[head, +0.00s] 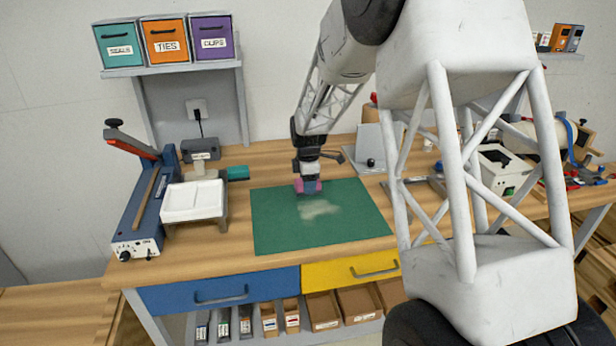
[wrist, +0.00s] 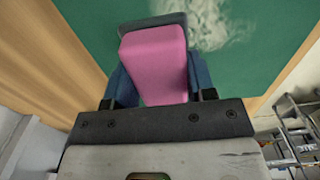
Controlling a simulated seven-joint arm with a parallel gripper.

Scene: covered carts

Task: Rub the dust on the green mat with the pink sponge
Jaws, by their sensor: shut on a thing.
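The green mat (head: 280,228) lies flat on the wooden bench top. A pale patch of dust (head: 318,209) is near the middle of the mat; it also shows at the top of the wrist view (wrist: 208,22). My gripper (head: 308,186) is over the far part of the mat, just behind the dust. It is shut on the pink sponge (wrist: 155,65), whose ends stick out on both sides of the fingers in the head view. The sponge is beside the dust patch. I cannot tell whether the sponge touches the mat.
A white tray (head: 193,201) on a scale and a blue sealer (head: 138,215) stand left of the mat. A grey stand (head: 370,150) is behind it to the right. A shelf with three labelled bins (head: 166,40) hangs above. The front part of the mat is clear.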

